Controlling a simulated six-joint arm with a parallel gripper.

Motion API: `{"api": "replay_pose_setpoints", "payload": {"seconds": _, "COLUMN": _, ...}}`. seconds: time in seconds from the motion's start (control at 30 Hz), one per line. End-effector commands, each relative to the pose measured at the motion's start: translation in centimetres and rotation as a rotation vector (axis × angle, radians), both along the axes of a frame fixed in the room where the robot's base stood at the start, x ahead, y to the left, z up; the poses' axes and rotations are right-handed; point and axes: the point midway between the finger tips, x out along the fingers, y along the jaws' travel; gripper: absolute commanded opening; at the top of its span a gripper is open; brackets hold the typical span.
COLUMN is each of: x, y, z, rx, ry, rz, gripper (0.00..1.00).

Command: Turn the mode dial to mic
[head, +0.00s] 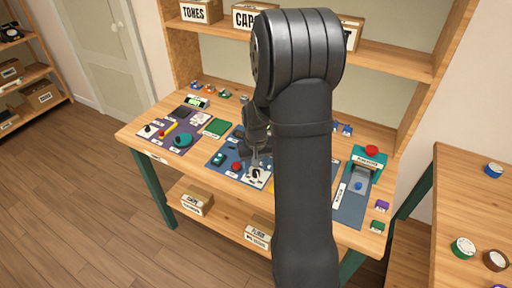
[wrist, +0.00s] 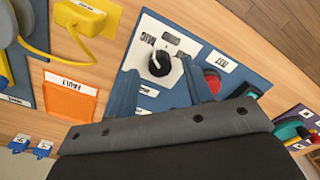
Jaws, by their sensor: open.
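The mode dial (wrist: 160,63) is a black round knob on a white plate on a blue mat. A "MIC" label (wrist: 153,40) is printed beside it, with another small label (wrist: 171,38) nearby. Which label the knob points to is too small to tell for sure. In the wrist view my gripper (wrist: 160,70) is open, with one blue-grey finger on each side of the dial. In the head view my gripper (head: 260,155) is over the dial's white plate (head: 257,177), partly hidden by my arm. Whether the fingers touch the knob cannot be told.
A red button (wrist: 212,82) and a "FAST" label (wrist: 223,60) are close to the right finger. An orange "FAULT" bin (wrist: 70,97) and a yellow piece with a cable (wrist: 80,18) lie left. A teal device with a red knob (head: 371,151) stands right on the table.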

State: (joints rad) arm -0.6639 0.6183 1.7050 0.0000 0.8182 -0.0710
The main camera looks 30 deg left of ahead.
Motion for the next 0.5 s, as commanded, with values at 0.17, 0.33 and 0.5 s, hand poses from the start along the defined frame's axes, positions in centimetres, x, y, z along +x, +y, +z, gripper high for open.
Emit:
{"api": "replay_pose_setpoints", "payload": {"seconds": 0.17, "x": 0.1, "y": 0.0, "z": 3.9, "rx": 0.004, "ry": -0.004, "rz": 0.000, "gripper": 0.47}}
{"api": "replay_pose_setpoints", "payload": {"seconds": 0.33, "x": 0.0, "y": 0.0, "z": 8.2, "rx": 0.004, "ry": -0.004, "rz": 0.000, "gripper": 0.47}}
{"api": "replay_pose_setpoints", "payload": {"seconds": 0.5, "x": 0.0, "y": 0.0, "z": 12.1, "rx": 0.003, "ry": -0.004, "rz": 0.000, "gripper": 0.47}}
